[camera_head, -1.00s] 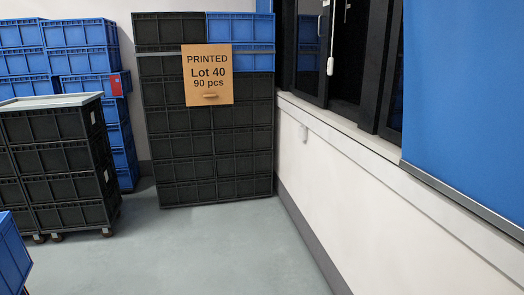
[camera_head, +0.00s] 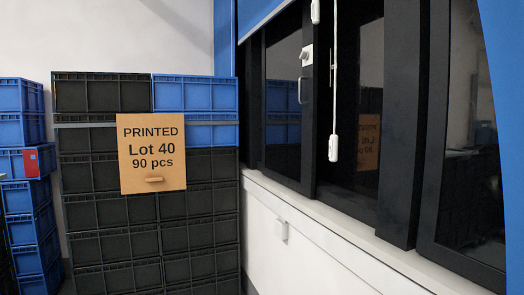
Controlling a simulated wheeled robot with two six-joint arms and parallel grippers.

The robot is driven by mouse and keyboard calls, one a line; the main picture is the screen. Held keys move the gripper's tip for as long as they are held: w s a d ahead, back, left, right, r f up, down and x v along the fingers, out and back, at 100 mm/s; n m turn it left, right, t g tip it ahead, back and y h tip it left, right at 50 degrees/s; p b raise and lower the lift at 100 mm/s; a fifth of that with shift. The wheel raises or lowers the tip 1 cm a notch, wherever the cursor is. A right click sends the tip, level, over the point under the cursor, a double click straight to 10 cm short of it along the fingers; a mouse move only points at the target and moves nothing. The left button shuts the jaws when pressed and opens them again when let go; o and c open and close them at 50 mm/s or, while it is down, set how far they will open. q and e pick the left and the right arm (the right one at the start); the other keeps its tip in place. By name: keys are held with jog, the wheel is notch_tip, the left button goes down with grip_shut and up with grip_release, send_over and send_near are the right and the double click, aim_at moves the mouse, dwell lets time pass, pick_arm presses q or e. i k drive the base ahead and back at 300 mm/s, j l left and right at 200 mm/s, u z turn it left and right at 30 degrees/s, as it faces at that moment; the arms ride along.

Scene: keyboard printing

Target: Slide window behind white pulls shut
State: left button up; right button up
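A black-framed window (camera_head: 396,120) runs along the right wall. Its left glass pane (camera_head: 283,110) has a small metal handle (camera_head: 301,90) and a white latch-like piece (camera_head: 306,55) near its right edge. A white pull (camera_head: 334,148) hangs on a cord in front of the dark middle section. A second white pull (camera_head: 315,11) hangs higher, by the top edge. The middle section (camera_head: 356,95) shows a faint brown sign-like patch; I cannot tell how far it is open. A right pane (camera_head: 468,150) shows beyond a wide black post. Neither gripper is in view.
A blue blind (camera_head: 256,15) is raised above the left pane; another blue edge (camera_head: 505,60) is at far right. A pale sill (camera_head: 330,224) runs below. Stacked black crates (camera_head: 100,210) and blue crates (camera_head: 195,94) with a "PRINTED Lot 40" sign (camera_head: 152,180) stand left.

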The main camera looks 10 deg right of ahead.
aim_at(290, 83)
jog(key=i, duration=1.7)
